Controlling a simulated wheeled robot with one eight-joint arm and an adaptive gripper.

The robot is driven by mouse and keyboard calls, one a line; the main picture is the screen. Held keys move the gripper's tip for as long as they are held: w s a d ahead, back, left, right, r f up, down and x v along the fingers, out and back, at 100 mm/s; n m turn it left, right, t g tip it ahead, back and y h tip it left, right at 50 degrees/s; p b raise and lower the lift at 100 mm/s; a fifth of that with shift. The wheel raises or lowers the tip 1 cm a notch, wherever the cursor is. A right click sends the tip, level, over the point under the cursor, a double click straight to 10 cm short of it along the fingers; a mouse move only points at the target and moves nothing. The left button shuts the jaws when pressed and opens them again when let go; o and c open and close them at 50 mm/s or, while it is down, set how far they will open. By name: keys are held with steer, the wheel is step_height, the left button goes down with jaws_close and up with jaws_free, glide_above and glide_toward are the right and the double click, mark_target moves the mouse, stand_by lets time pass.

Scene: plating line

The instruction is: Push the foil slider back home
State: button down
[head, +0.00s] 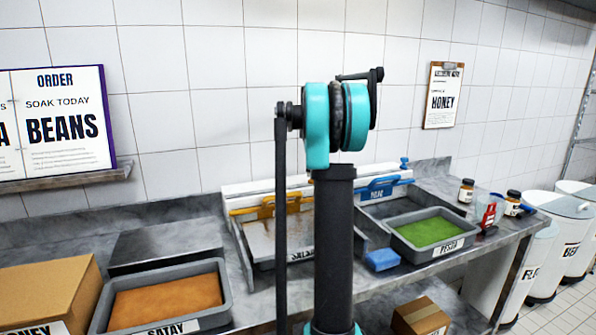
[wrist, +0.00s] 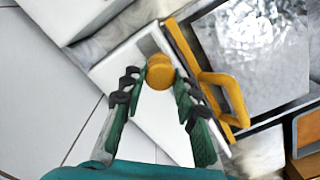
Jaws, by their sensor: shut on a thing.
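A yellow slider bar with a loop handle shows in the wrist view (wrist: 228,98), along the edge of a shiny silver, foil-like sheet (wrist: 250,50). A round yellow knob (wrist: 159,72) sits on its white housing side. My gripper (wrist: 159,76) is shut on this knob, with a green finger on each side. My gripper is hidden in that view.
A blue slider (head: 380,187) is to the right, behind the green PESTO tray (head: 477,237). A blue sponge (head: 382,260) lies in front. The SATAY tray (head: 222,292) and a cardboard box (head: 50,290) stand left. Jars (head: 466,190) and white bins (head: 580,225) are right.

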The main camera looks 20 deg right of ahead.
steer(key=shift+d, duration=0.6)
steer(key=c, duration=1.1)
jaws_free()
steer(key=shift+d, duration=0.15)
steer(key=shift+c, duration=0.2)
step_height(320, 180, up, 12)
